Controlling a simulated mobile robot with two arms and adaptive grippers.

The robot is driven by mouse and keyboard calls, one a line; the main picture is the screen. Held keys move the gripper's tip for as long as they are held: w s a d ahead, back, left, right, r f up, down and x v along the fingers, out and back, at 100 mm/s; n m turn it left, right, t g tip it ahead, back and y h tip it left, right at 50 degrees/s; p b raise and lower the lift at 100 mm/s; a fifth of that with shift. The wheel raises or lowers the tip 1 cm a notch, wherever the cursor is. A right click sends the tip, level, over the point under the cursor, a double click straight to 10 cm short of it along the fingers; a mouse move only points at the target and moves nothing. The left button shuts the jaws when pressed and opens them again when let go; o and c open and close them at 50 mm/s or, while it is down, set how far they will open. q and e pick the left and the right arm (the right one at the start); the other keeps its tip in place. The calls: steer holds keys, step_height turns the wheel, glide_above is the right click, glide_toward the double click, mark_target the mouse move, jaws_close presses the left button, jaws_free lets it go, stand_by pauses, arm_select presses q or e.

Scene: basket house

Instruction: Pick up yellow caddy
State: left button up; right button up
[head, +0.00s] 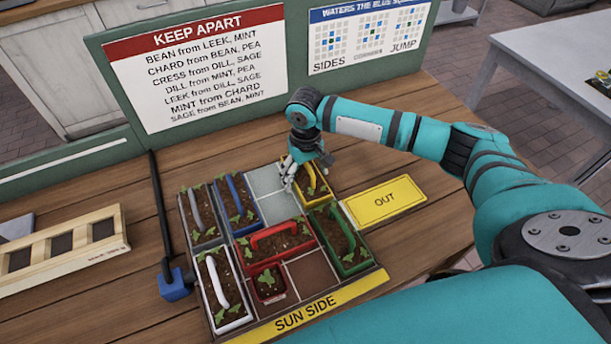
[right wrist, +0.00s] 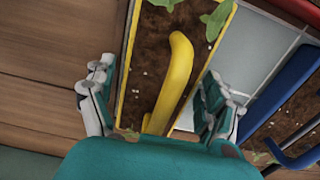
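The yellow caddy (head: 319,194) is a narrow soil-filled box with green seedlings, at the far right of the tray (head: 297,318). It also shows in the right wrist view (right wrist: 130,50), with its yellow handle (right wrist: 178,75) running along the middle. My right gripper (head: 305,174) is over the caddy's far end. In the right wrist view its two fingers (right wrist: 157,85) are spread wide on either side of the handle, with space between each finger and the handle. It is open and holds nothing. My left gripper is not in view.
Blue (head: 231,202), grey, white, red (head: 279,240) and green (head: 345,243) caddies share the tray. An empty pale cell (head: 268,181) adjoins the yellow caddy. A yellow OUT pad (head: 385,201) lies right of the tray. A sign board (head: 203,70) stands behind.

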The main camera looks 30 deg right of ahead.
steer(key=c, duration=1.1)
steer(key=shift+w+r, duration=0.1)
steer(key=shift+r, duration=0.05)
